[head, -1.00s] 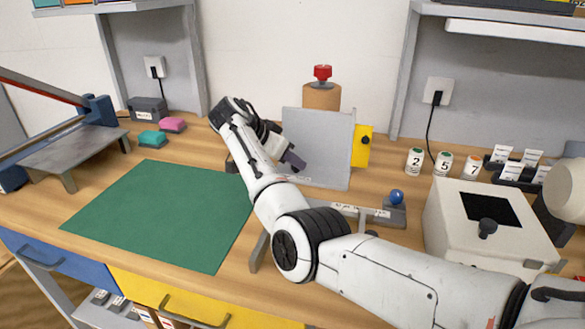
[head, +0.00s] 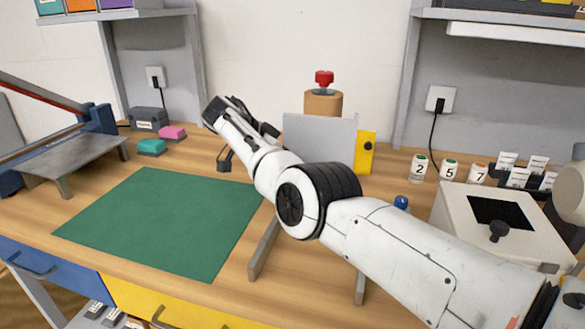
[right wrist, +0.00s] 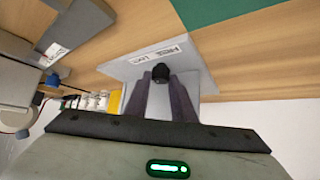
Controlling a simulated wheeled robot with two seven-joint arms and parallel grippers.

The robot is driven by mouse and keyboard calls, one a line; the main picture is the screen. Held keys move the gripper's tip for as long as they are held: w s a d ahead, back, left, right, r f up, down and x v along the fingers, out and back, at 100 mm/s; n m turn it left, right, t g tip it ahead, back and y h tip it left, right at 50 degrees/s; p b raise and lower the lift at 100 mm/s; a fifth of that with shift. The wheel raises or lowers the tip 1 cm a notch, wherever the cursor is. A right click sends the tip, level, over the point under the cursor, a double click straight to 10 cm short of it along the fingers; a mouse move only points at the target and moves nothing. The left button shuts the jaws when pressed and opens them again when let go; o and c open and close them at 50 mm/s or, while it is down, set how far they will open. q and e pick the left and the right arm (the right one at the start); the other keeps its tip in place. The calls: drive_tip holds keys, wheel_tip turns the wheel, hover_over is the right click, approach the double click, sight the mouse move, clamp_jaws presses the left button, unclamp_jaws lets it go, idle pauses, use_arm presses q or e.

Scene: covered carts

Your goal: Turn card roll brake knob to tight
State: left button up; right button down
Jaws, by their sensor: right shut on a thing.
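The card roll (head: 323,103) is a brown cylinder with a red knob (head: 324,78) on top, standing behind a grey upright panel (head: 320,135) at the back of the bench. My right arm reaches across in front of the panel, and its gripper is mostly hidden in the head view. In the right wrist view my right gripper (right wrist: 160,76) is shut on a small black knob (right wrist: 160,74), at the grey panel with a white label, apparently reading "PRESS LOCK". The red knob is apart from my right gripper. My left gripper is not in view.
A yellow plate (head: 366,153) with a black knob stands right of the panel. A blue ball knob (head: 401,202) is partly behind my arm. Numbered jars (head: 449,169) and a white box (head: 485,225) stand right. A green mat (head: 165,220) lies clear at left.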

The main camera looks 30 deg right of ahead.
drive_tip(key=shift+f, duration=0.15)
drive_tip(key=c, duration=1.8)
unclamp_jaws()
